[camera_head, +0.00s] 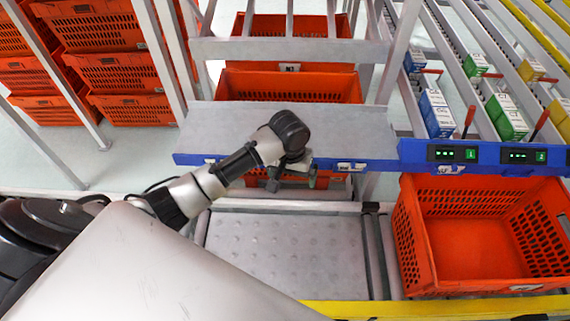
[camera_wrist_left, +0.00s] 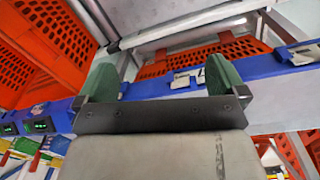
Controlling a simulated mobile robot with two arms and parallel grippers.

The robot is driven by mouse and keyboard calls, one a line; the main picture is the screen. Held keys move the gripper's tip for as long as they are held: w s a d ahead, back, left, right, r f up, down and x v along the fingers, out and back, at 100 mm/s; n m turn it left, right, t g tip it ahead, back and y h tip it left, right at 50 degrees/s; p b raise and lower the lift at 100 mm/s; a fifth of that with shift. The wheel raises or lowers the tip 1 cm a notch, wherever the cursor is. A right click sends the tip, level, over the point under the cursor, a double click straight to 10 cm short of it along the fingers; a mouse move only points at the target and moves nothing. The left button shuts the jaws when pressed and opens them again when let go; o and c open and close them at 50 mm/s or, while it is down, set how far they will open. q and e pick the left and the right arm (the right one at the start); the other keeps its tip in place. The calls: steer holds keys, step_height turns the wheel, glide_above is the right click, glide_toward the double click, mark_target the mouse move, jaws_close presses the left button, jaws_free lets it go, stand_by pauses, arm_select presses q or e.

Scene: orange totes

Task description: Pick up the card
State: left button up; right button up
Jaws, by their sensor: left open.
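My left gripper (camera_head: 290,179) is open, at the front edge of the blue rail (camera_head: 375,165). In the left wrist view its two green fingers (camera_wrist_left: 163,80) stand apart, with the blue rail (camera_wrist_left: 145,89) crossing behind them. A small white card (camera_wrist_left: 185,80) shows on that rail between the fingers, apart from both. Another white card (camera_wrist_left: 300,53) is farther right on the rail. In the head view, small white cards sit on the rail right of the gripper (camera_head: 351,167) and near its left end (camera_head: 211,160). I cannot tell which matches the one between the fingers. My right gripper is out of view.
An empty orange tote (camera_head: 425,235) stands at the right, beside a bare grey conveyor plate (camera_head: 285,250). A grey shelf (camera_head: 215,125) lies behind the rail. Green displays (camera_head: 455,154) and sloped lanes with small boxes (camera_head: 437,113) are at the right.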

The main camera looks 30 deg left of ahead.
arm_select(q)
steer(key=w+a+r+n, duration=0.1)
steer(key=w+a, duration=0.1)
steer(key=w+a+r+n, duration=0.1)
steer(key=w+a, duration=0.1)
steer(key=w+a+r+n, duration=0.1)
steer(key=w+r, duration=0.1)
steer(key=shift+a+g+y, duration=0.3)
steer(key=shift+a, duration=0.1)
step_height(320, 180, down, 10)
steer(key=shift+w+f, duration=0.1)
steer(key=shift+w, duration=0.05)
steer(key=shift+c, duration=0.3)
steer(key=c, duration=0.4)
